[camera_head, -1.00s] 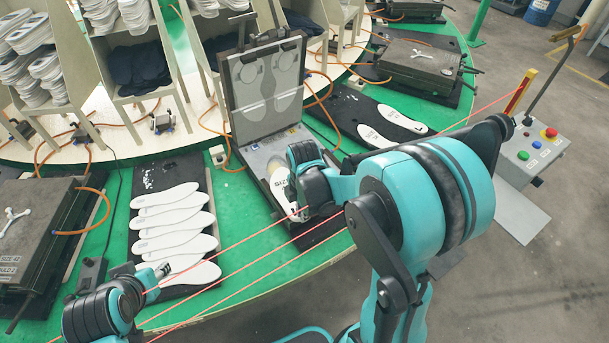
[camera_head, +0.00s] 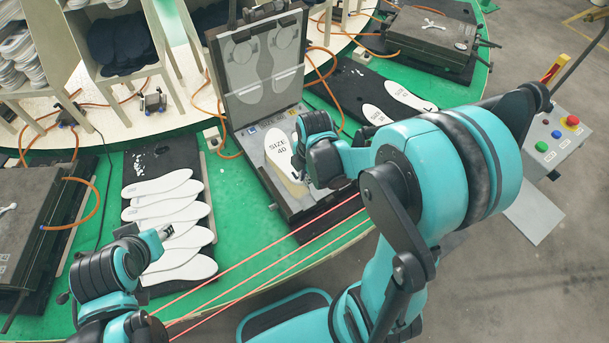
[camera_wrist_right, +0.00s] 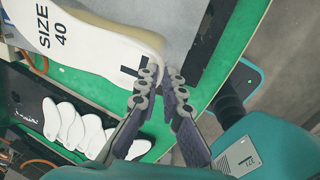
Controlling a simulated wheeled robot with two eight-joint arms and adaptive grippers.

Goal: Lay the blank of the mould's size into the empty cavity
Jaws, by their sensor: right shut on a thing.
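A white sole-shaped blank (camera_head: 279,147) printed "SIZE 40" lies over the tray of the open mould (camera_head: 262,133). It shows large in the right wrist view (camera_wrist_right: 100,42), with a dark L mark near its heel and a yellowish side. My right gripper (camera_wrist_right: 160,74) is shut on its heel end; in the head view, this gripper (camera_head: 306,166) is at the mould's right side. I cannot tell whether the blank touches the cavity floor. The rest of the tray is partly hidden by my right arm. My left gripper (camera_head: 166,232) is beside the white soles; its opening is unclear.
Several white soles (camera_head: 160,212) lie overlapped on a black board at left. Two printed soles (camera_head: 412,95) lie on another black board at right. The raised lid (camera_head: 262,65) stands behind the tray. Orange hoses, closed moulds and a button box (camera_head: 548,150) surround the green table.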

